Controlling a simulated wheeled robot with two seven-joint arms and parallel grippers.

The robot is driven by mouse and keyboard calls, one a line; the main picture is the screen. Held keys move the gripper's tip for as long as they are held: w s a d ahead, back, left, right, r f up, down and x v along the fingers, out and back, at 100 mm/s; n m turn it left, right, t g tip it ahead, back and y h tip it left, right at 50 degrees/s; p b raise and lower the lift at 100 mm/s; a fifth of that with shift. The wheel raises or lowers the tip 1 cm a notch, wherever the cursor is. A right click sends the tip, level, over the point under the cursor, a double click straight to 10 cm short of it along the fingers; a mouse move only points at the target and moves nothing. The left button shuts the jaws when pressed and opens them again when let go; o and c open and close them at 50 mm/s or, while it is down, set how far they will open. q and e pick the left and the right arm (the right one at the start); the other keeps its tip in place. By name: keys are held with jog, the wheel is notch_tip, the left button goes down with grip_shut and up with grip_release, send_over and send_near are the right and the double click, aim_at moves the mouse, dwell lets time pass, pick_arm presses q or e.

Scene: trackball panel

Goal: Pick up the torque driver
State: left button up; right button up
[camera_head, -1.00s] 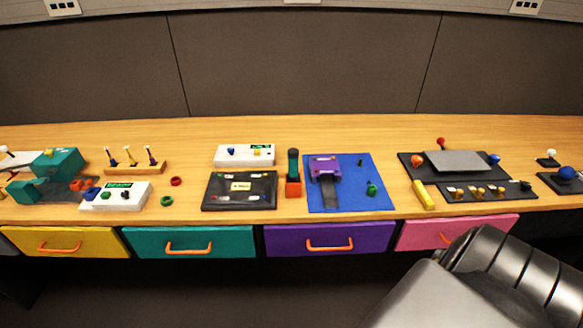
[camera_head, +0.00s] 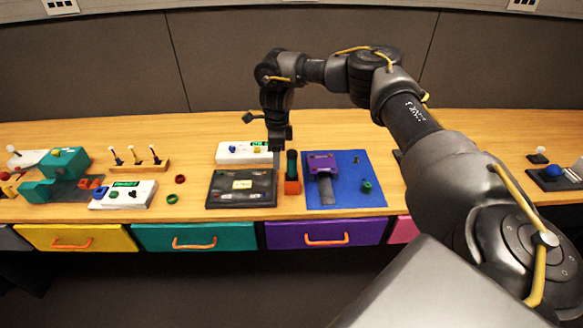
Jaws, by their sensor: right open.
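The likely torque driver (camera_head: 292,163) is a dark green upright handle standing in an orange block (camera_head: 292,187) at the middle of the bench. My right gripper (camera_head: 277,158) points down just left of the handle, above the back right edge of a black panel (camera_head: 240,200). It is open, and I see nothing held in it. Whether it touches the handle cannot be told from this view. My left gripper is not in view.
A blue mat (camera_head: 350,197) with a purple fixture (camera_head: 321,162) lies right of the orange block. A white box (camera_head: 232,156) stands behind the black panel. A wooden rack (camera_head: 138,167) holds several thin tools farther left. My right arm hides much of the bench's right side.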

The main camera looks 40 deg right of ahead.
aim_at(293, 151)
jog(key=d+r, duration=0.2)
jog(key=s+d+r, duration=0.1)
jog(key=r, duration=0.1)
jog(key=d+r, duration=0.2)
jog(key=shift+s+d, duration=0.25)
jog(key=shift+d, duration=0.1)
notch_tip(293, 151, down, 6)
jog(key=shift+w+r, duration=0.1)
jog(key=shift+r, duration=0.05)
jog(key=shift+a+f+p, duration=0.15)
jog(key=shift+f+p, duration=0.15)
jog(key=shift+p, duration=0.15)
notch_tip(293, 151, down, 4)
jog(key=shift+a+r+p, duration=0.15)
jog(key=shift+p, duration=0.65)
jog(key=shift+f, duration=0.45)
jog(key=c, duration=1.1)
